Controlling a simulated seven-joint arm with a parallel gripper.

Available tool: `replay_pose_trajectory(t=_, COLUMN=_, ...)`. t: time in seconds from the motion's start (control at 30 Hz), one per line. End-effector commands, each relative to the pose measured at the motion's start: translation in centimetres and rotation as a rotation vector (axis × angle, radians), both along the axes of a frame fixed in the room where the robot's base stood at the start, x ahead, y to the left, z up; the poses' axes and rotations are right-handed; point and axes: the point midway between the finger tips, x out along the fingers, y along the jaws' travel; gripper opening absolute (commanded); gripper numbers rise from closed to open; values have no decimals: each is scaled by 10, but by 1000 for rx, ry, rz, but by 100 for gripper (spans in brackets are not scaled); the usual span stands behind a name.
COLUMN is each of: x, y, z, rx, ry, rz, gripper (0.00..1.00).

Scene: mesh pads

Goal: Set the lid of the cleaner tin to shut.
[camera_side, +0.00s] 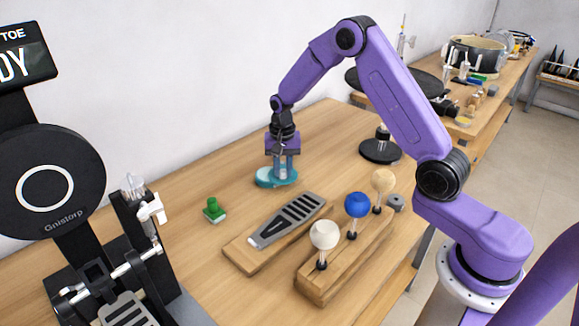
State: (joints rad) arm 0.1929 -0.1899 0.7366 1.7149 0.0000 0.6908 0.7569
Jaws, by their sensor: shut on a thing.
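A low teal tin (265,181), which I take to be the cleaner tin, sits on the wooden bench toward the back. My gripper (286,173) points down at it from above, with its fingertips at the tin's right part. The fingers are shut on part of the tin. The fingers and the small size in view hide which part is gripped, and I cannot tell the lid's angle.
A green stamp-like piece (213,209) stands to the left. A grey slotted tool (289,219) lies on a wooden board in front. A wooden stand (318,284) holds white, blue and tan balls. A black machine (47,190) fills the left. Bare bench surrounds the tin.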

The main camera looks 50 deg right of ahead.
Motion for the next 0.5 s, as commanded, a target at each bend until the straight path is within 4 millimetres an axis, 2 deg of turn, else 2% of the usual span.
replay_pose_trajectory(t=0.5, x=30, y=19, z=1, rx=1, ry=-4, rz=-482, gripper=0)
